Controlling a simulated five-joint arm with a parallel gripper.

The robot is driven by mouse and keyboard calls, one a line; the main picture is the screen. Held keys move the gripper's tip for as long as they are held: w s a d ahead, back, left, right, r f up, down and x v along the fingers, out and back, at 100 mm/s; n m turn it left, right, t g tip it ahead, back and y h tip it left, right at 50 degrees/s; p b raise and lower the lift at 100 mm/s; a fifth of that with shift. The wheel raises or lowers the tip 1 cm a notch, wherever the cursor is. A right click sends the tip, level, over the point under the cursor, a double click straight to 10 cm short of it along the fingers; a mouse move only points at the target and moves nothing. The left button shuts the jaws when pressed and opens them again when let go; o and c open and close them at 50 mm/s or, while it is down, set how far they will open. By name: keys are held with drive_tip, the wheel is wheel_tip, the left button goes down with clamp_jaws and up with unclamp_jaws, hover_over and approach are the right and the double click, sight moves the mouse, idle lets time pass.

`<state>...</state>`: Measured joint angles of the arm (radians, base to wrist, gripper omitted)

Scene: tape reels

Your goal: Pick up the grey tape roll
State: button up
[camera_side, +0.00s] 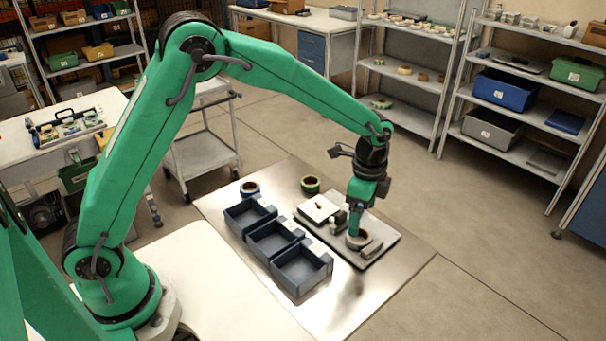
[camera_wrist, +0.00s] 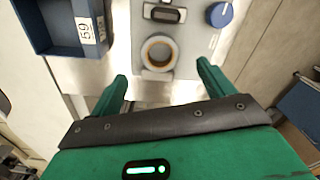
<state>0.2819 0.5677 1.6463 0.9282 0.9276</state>
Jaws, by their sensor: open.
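The grey tape roll (camera_wrist: 174,55) lies flat in the wrist view, pale grey outside with a tan core. It rests on a light grey plate (camera_wrist: 203,42). My gripper (camera_wrist: 162,73) is open and empty, and the roll shows just beyond its fingertips, between their lines but not clasped. In the side view my gripper (camera_side: 356,230) points down over the plate, close above a ring-shaped roll (camera_side: 351,243), which it partly hides. I cannot tell the exact height gap.
Dark blue bins (camera_side: 300,268) stand in a row left of the plate. A blue knob (camera_wrist: 220,14) and a dark-framed block (camera_wrist: 164,13) sit near the grey roll. The metal sheet's front is clear.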

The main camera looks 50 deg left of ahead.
drive_tip(key=shift+f, duration=0.45)
drive_tip(key=shift+f, duration=2.6)
drive_tip(key=c, duration=1.1)
drive_tip(key=shift+c, duration=0.2)
drive_tip(key=shift+r, duration=0.2)
